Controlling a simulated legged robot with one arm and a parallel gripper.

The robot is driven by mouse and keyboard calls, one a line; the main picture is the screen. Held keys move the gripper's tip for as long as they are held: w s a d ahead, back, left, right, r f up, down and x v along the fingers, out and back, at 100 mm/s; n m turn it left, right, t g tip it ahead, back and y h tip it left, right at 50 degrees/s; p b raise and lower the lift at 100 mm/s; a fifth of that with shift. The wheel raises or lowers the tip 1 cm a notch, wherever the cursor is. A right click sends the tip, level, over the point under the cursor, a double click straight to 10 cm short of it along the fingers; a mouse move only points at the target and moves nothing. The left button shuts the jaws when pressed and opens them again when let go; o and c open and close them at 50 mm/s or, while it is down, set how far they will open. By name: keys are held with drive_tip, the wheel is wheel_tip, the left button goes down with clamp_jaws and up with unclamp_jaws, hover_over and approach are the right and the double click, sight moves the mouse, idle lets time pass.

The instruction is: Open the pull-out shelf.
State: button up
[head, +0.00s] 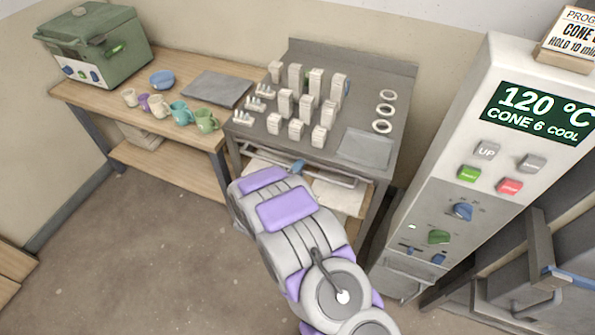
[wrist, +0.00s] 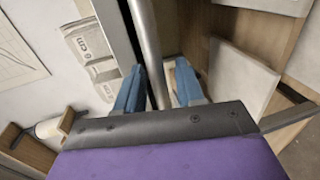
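The pull-out shelf sits under the grey worktable (head: 365,105). Its metal handle bar (head: 330,179) runs along the front edge, and pale sheets (head: 335,198) show below the bar. My gripper (head: 298,166) is at the bar, with a blue fingertip showing over it; my arm hides part of the shelf front. In the wrist view, the handle bar (wrist: 146,35) passes between the two blue fingers of my gripper (wrist: 159,66). The fingers are apart, with a gap visible beside the bar, so the gripper is open around it.
White blocks (head: 307,100), rings (head: 386,110) and a grey slab (head: 366,148) stand on the worktable. A wooden bench (head: 185,90) with mugs (head: 160,105) and a green kiln (head: 95,45) is at left. A control cabinet (head: 440,160) stands close at right.

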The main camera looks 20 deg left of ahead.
drive_tip(key=shift+w+d, duration=0.15)
drive_tip(key=shift+w, duration=0.15)
drive_tip(key=shift+f, duration=0.1)
drive_tip(key=shift+a, duration=0.25)
drive_tip(key=shift+c, duration=0.4)
drive_tip(key=shift+a, duration=0.1)
drive_tip(key=shift+c, duration=0.8)
drive_tip(key=c, duration=0.5)
drive_tip(key=shift+d, duration=0.2)
clamp_jaws()
drive_tip(key=shift+s+f, duration=0.1)
